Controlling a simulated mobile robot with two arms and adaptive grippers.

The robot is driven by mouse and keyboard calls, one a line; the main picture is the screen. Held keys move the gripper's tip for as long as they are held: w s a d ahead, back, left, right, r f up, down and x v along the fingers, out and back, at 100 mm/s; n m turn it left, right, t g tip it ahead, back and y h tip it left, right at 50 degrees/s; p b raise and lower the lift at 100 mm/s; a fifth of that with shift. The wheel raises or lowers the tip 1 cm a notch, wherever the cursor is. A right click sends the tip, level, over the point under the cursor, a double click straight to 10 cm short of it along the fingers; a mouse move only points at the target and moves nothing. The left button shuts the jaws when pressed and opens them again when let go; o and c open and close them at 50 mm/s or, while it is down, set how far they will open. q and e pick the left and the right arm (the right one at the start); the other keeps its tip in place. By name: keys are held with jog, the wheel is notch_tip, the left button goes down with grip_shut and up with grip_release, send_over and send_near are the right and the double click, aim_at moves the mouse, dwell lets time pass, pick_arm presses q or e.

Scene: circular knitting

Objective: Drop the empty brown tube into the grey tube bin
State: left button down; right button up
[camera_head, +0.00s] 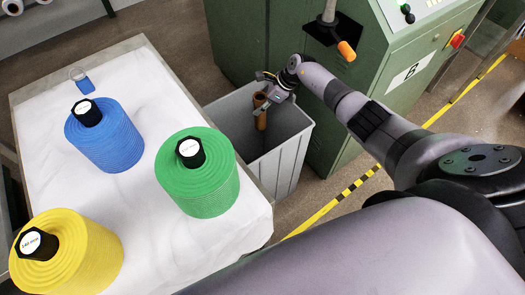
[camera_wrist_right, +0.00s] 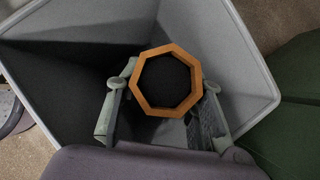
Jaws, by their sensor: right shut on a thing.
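The brown tube (camera_head: 261,112) is held upright over the opening of the grey tube bin (camera_head: 283,165) in the head view. My right gripper (camera_head: 268,96) is shut on the tube near its upper end. In the right wrist view the tube (camera_wrist_right: 166,80) shows end-on as a brown ring with several flat sides and a dark hollow. The fingers of my right gripper (camera_wrist_right: 163,108) lie on either side of it. The bin (camera_wrist_right: 235,60) surrounds the tube in that view, and its inside is dark. My left gripper does not show.
A white-topped table (camera_head: 130,190) stands left of the bin with a blue cone (camera_head: 108,140), a green cone (camera_head: 205,185) and a yellow cone (camera_head: 80,255). A blue tag (camera_head: 85,84) lies at its back. A green machine (camera_head: 255,45) stands behind the bin.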

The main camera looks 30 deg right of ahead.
aim_at(265, 100)
jog(key=o, duration=1.3)
jog(key=shift+c, duration=0.2)
jog(key=shift+r, duration=0.1)
jog(key=shift+s+d+r, duration=0.1)
jog(key=shift+d+r, duration=0.05)
jog(key=shift+r, duration=0.1)
jog(key=shift+v, duration=1.1)
jog(key=s+d, duration=0.7)
jog(key=d, duration=0.2)
jog(key=shift+d, duration=0.35)
jog(key=shift+s, duration=0.15)
